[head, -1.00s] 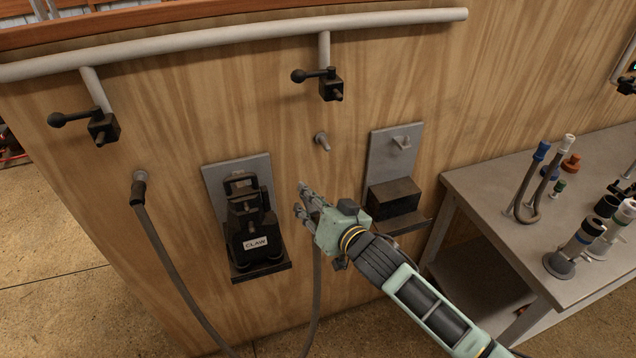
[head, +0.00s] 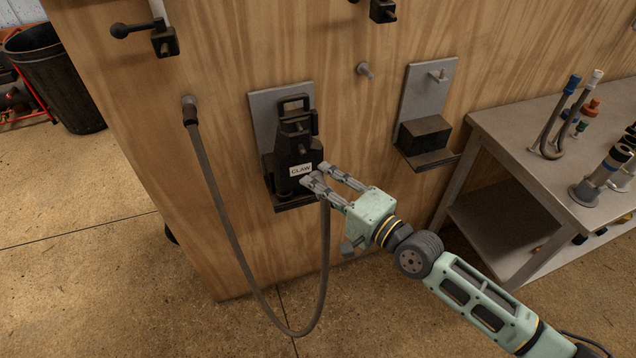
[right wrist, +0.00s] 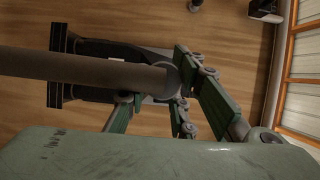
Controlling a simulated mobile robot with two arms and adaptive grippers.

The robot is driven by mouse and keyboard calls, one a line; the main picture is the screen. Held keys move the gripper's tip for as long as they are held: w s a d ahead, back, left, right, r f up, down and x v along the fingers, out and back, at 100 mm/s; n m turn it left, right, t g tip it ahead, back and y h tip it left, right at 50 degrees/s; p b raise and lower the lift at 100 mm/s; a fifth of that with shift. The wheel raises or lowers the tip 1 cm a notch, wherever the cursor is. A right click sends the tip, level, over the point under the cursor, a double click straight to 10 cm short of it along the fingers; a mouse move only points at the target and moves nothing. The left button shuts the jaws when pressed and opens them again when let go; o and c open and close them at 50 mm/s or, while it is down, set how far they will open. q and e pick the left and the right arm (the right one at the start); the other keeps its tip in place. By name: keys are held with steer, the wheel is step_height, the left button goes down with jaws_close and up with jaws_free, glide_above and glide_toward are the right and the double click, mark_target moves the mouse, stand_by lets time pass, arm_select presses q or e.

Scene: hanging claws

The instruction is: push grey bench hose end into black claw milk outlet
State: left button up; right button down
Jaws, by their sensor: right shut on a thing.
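The black claw (head: 293,147) with a white CLAW label sits upright on a small shelf against a grey wall plate. It also shows in the right wrist view (right wrist: 62,90), behind the hose. The grey hose (head: 221,220) runs from a wall fitting, loops down near the floor and rises to my right gripper (head: 315,176). My right gripper is shut on the hose's end, just right of and below the label. In the right wrist view the hose (right wrist: 80,68) ends between the fingers. I cannot tell whether it touches the claw; the milk outlet is not clearly visible.
A second grey plate (head: 428,92) with a black block (head: 424,133) on a shelf is to the right. A bench (head: 502,140) with tubes stands at the right. A black bin (head: 52,75) is far left.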

steer(key=shift+w, duration=0.1)
steer(key=shift+w+a+b, duration=0.3)
steer(key=shift+w+b, duration=0.05)
steer(key=shift+b, duration=0.05)
steer(key=shift+w+a+f+b, duration=0.15)
steer(key=shift+w+b, duration=0.2)
steer(key=shift+w, duration=0.3)
steer(key=shift+w+a+r+b, duration=0.15)
steer(key=shift+w+b, duration=0.2)
steer(key=shift+w, duration=0.25)
steer(key=shift+w+a+b, duration=0.2)
steer(key=shift+w+b, duration=0.05)
steer(key=shift+w, duration=0.3)
steer(key=shift+w+a+b, duration=0.15)
steer(key=shift+w+b, duration=0.1)
steer(key=shift+w, duration=0.25)
steer(key=shift+w, duration=0.1)
steer(key=shift+w+a+b, duration=0.3)
steer(key=shift+w+b, duration=0.4)
steer(key=shift+w, duration=0.1)
steer(key=shift+w+a+b, duration=0.25)
steer(key=shift+w+b, duration=0.4)
steer(key=shift+w, duration=0.1)
steer(key=shift+w, duration=0.1)
